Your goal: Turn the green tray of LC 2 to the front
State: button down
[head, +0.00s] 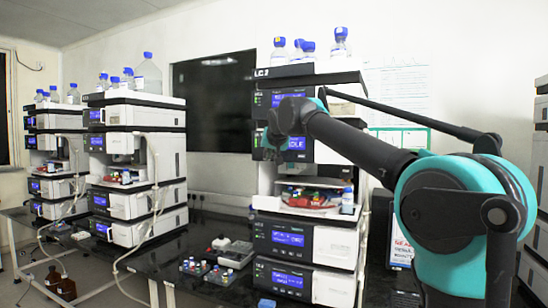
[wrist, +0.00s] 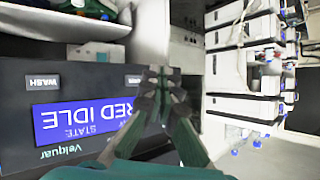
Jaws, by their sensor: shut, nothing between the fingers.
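The LC 2 stack (head: 262,72) stands in the middle of the head view, with its label near the top. Its open sampler bay (head: 305,183) holds a carousel with a red tray (head: 312,206) at the front and coloured vials; no green tray can be made out there. In the wrist view, which is turned over, a green part (wrist: 88,8) shows at the top left edge, mostly cut off. The sampler display (wrist: 88,115) reads RED IDLE beside a WASH button (wrist: 42,81). My gripper (wrist: 160,76) is shut and empty in front of this panel; it also shows in the head view (head: 270,148).
Capped bottles (head: 308,48) stand on top of the LC 2 stack. A small blue-capped bottle (head: 347,200) stands by the bay's right side. Other instrument stacks (head: 135,165) stand to the left. Vial racks (head: 207,272) and small devices (head: 232,252) lie on the black bench.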

jog(key=shift+w+d, duration=0.25)
jog(key=shift+w, duration=0.35)
jog(key=shift+w+d, duration=0.2)
jog(key=shift+w, duration=0.4)
jog(key=shift+w, duration=0.1)
dwell(0.5)
jog(key=shift+w+d, duration=0.15)
jog(key=shift+w, duration=0.15)
jog(key=shift+w+d, duration=0.1)
jog(key=shift+w, duration=0.25)
dwell(0.8)
dwell(0.3)
jog(key=shift+s+a, duration=0.25)
jog(key=shift+s, duration=0.55)
jog(key=shift+s+a, duration=0.3)
jog(key=shift+s, duration=0.5)
jog(key=shift+s+a, duration=0.25)
jog(key=shift+s, duration=0.5)
jog(key=shift+s+a, duration=0.3)
jog(key=shift+s, duration=0.5)
